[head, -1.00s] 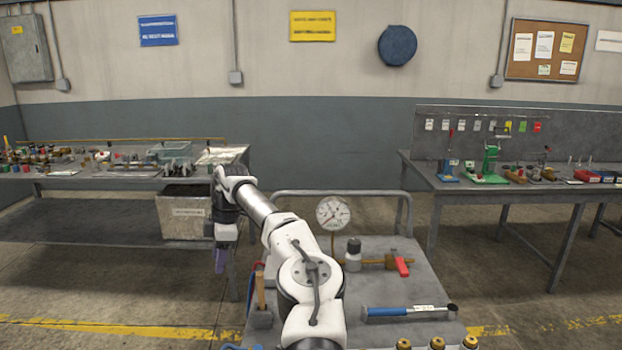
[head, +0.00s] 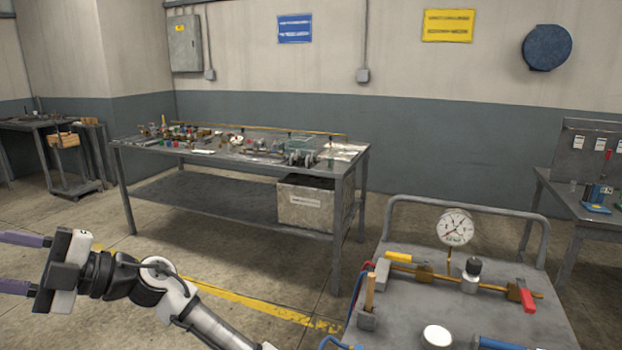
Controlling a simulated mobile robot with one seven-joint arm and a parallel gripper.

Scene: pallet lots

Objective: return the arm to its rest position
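My arm reaches across the lower left of the head view, away from the cart. My gripper (head: 14,264) is at the left edge, pointing left. Its two purple fingers are well apart, and nothing shows between them. The fingertips are at or past the picture's edge. The gripper is over open floor, in front of the long workbench, and touches nothing that I can see.
A grey cart (head: 425,318) with a gauge (head: 455,227), brass pipe and red-handled valve stands at the lower right. A long workbench (head: 225,160) with many small parts has a grey bin (head: 304,205) under it. Another bench (head: 563,198) is at right.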

